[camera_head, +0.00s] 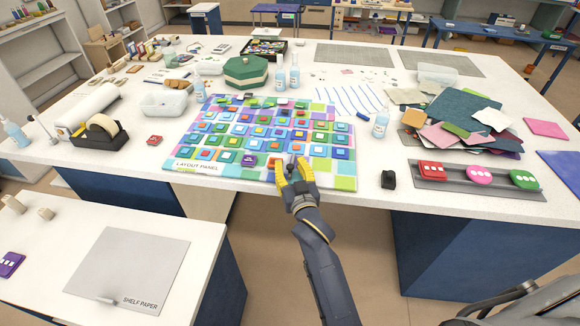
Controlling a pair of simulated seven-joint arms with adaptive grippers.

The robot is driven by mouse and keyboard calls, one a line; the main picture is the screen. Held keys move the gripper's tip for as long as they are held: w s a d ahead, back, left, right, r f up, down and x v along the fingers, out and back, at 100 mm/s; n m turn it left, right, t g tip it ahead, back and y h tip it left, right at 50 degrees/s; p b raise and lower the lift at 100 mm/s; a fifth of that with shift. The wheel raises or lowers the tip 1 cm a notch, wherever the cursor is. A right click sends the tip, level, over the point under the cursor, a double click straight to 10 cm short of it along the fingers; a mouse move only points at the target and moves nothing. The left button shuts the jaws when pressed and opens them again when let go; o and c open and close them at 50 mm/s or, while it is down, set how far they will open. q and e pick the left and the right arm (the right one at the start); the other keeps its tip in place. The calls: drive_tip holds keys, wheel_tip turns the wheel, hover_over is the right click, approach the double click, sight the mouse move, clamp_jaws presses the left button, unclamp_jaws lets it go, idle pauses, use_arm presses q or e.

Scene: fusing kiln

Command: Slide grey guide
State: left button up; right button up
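A long grey guide-like strip (490,186) lies at the right front of the main table. A red square piece (432,170), a pink round piece (479,175) and a green oval piece (524,179) sit along it, each with white marks. My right gripper (293,168) is at the front edge of the layout panel (182,169), left of the strip and well apart from it. Its yellow fingers are spread. A small dark shape shows between them; I cannot tell whether it is part of the gripper. My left gripper is out of view.
A small black block (388,179) lies between my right gripper and the strip. A pile of coloured sheets (465,112) is behind the strip. A lower table (60,240) holds grey shelf paper (130,265).

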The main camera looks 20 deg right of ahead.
drive_tip(key=shift+s, duration=0.1)
drive_tip(key=s, duration=1.1)
drive_tip(key=shift+s+a, duration=0.15)
drive_tip(key=shift+s, duration=0.25)
drive_tip(key=shift+c, duration=0.4)
